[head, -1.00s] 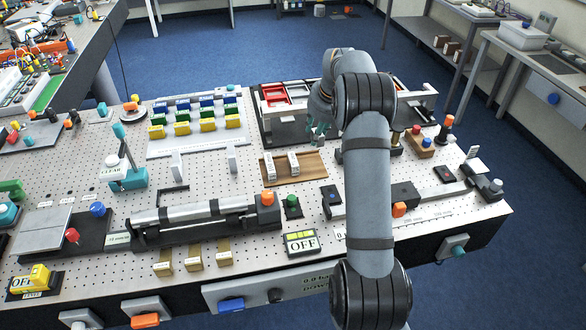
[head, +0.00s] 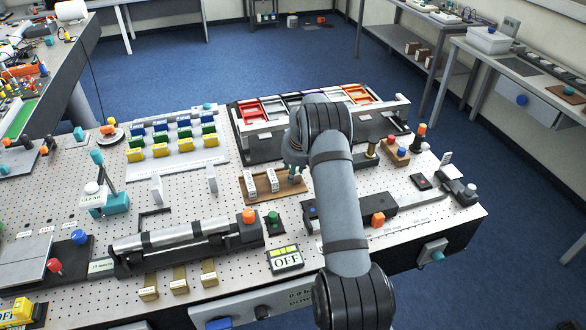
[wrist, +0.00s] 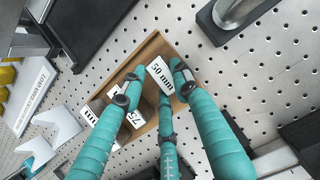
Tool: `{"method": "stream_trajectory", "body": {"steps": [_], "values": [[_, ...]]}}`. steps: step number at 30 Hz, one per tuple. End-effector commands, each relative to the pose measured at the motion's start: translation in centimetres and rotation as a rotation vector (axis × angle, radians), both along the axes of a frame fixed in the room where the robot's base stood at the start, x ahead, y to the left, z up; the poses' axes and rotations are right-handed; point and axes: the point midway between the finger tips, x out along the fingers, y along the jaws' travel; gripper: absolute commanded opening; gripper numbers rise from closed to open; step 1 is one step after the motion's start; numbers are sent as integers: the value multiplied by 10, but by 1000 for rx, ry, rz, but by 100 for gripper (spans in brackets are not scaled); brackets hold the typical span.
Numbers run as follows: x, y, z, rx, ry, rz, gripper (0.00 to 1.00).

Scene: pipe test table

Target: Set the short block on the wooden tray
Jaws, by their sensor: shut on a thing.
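The wooden tray (head: 262,198) lies on the perforated table and holds two upright white-labelled blocks, (head: 250,184) and (head: 273,180), on its left and middle. My gripper (head: 294,172) is at the tray's right end. In the wrist view my gripper's teal fingers (wrist: 160,82) are shut around the short block (wrist: 160,74), labelled 50 mm. It is over or on the tray (wrist: 151,47); I cannot tell whether its base touches. Beside it stand a 75 mm block (wrist: 133,118) and another block (wrist: 92,113), partly hidden by a finger. The held block is hidden in the head view.
A black rack with coloured bins (head: 262,112) stands behind the tray. A black rail fixture with an orange knob (head: 378,219) is to the right. A green button (head: 273,217) and an OFF display (head: 286,259) are in front. White uprights (head: 212,178) stand to the left.

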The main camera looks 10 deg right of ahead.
Motion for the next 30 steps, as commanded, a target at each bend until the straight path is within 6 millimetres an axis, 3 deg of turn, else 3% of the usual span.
{"method": "stream_trajectory", "body": {"steps": [8, 9, 18, 30], "values": [[1, 0, -3, 0, -2, 1, 0], [0, 0, -4, 0, -1, 1, 30], [0, 0, -2, 0, 0, 1, 48], [0, 0, 4, 0, -1, 1, 49]]}}
